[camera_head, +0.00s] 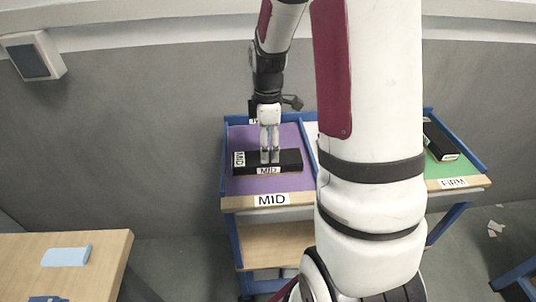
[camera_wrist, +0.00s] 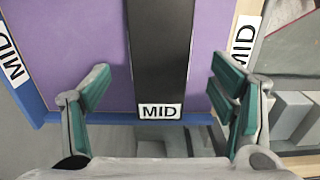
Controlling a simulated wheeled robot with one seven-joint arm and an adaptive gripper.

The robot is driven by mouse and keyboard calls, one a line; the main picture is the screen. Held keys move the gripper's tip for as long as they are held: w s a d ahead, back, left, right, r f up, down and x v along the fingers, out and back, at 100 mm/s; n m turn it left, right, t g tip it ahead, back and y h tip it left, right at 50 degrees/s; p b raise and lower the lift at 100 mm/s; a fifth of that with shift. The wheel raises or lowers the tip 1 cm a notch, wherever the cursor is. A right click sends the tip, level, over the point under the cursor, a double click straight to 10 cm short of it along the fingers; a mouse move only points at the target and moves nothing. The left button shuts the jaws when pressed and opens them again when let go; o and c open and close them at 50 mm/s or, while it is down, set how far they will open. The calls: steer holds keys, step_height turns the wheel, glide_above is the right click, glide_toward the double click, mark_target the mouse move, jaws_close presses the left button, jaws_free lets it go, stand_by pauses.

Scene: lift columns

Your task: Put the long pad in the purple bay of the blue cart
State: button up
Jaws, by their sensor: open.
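The long pad (camera_head: 290,157) is a black bar with MID labels. It lies flat in the purple bay (camera_head: 290,188) of the blue cart (camera_head: 230,225), parallel to the bay's front edge. In the wrist view the pad (camera_wrist: 160,50) runs away between my fingers, with a MID label on its near end. My gripper (camera_head: 270,158) points down at the pad's middle in the head view. In the wrist view my gripper (camera_wrist: 161,68) is open, with one finger on each side of the pad and purple showing between, so neither finger touches it.
A green bay (camera_head: 440,170) marked FIRM is at the cart's right, holding another black pad (camera_head: 440,141). My arm hides most of the middle bay. The cart's lower shelf (camera_head: 275,245) looks empty where visible.

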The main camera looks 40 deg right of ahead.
steer(key=s+a+r+m+t, duration=0.1)
steer(key=s+a+r+m, duration=0.1)
steer(key=s+a+r, duration=0.45)
steer(key=s+a+r+m+t, duration=0.1)
steer(key=a+r+m, duration=0.25)
steer(key=r, duration=0.65)
steer(key=s+a+r+m+t, duration=0.2)
steer(key=s+a+m, duration=0.3)
steer(key=s, duration=0.7)
steer(key=shift+a+m, duration=0.35)
steer(key=shift+a, duration=1)
